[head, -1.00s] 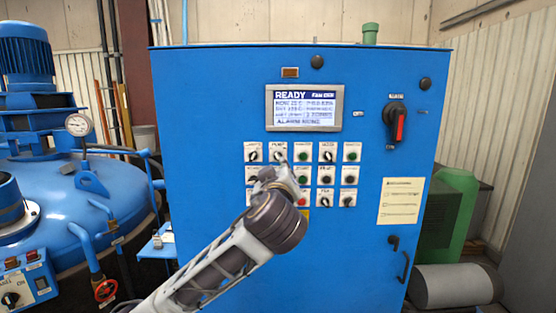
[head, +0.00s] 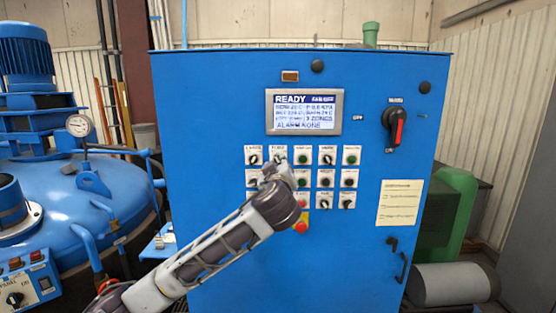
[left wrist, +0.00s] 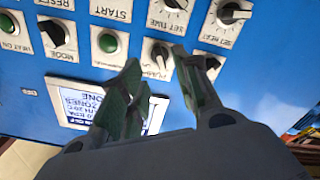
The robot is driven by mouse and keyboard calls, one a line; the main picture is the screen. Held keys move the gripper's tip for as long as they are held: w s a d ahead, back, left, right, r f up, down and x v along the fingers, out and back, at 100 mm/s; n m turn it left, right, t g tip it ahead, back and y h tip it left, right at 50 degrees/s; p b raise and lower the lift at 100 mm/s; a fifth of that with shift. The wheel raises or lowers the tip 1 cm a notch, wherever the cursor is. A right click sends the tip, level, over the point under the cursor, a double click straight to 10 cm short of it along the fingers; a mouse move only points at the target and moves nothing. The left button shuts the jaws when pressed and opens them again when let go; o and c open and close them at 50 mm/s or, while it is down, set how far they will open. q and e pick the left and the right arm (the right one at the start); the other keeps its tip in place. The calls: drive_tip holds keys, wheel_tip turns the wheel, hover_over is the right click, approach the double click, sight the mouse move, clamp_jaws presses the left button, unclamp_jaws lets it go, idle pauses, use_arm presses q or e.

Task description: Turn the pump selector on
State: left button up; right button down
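The pump selector (head: 278,158) is a dark knob on a white plate in the top row of the blue cabinet's controls, second from the left. In the left wrist view the selector (left wrist: 160,52) appears upside down, its PUMP label partly seen near my fingers. My left gripper (left wrist: 160,78) is open, with its two dark fingers apart and the knob just beyond the gap between them. I cannot tell whether a fingertip touches the plate. In the head view my left gripper (head: 274,170) is just below the selector, covering some controls. My right gripper is not in view.
Other knobs and buttons sit close around, including a green button (left wrist: 108,42) and a mode knob (left wrist: 57,34). A lit display (head: 304,112) reads READY above the controls. A red emergency button (head: 300,227) is below. A red-handled switch (head: 397,127) is at right.

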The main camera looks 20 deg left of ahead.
sight(278, 161)
use_arm(q)
drive_tip(key=shift+p+x, duration=0.9)
drive_tip(key=shift+x, duration=2.05)
drive_tip(key=shift+c, duration=0.2)
clamp_jaws()
